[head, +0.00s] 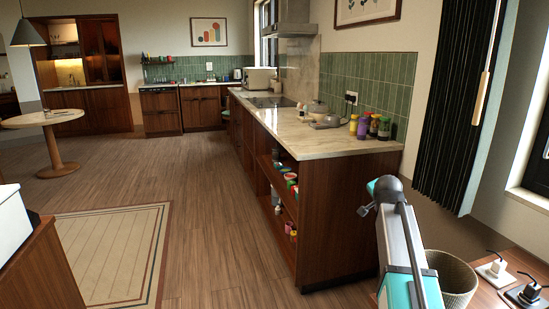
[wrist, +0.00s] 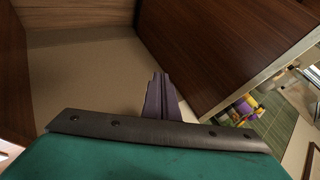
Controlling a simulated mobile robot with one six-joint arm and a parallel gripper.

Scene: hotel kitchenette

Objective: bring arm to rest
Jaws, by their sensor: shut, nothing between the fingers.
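My arm rises at the lower right of the head view, in front of the near end of the kitchen counter (head: 330,137). My gripper (head: 364,211) shows small at its end, left of the teal joint. In the wrist view my gripper (wrist: 160,85) is shut, its two dark fingers together with nothing between them. Beyond the fingers are a plain beige surface (wrist: 85,75) and a dark wood panel (wrist: 225,45). The fingers appear apart from both. The exact gap cannot be told.
Several colourful jars (head: 374,125) stand on the counter's near end. Open shelves (head: 277,196) hold small items. A woven basket (head: 452,279) and a wooden surface with plugs (head: 499,269) are at lower right. The wooden floor (head: 205,200) is clear left of the counter.

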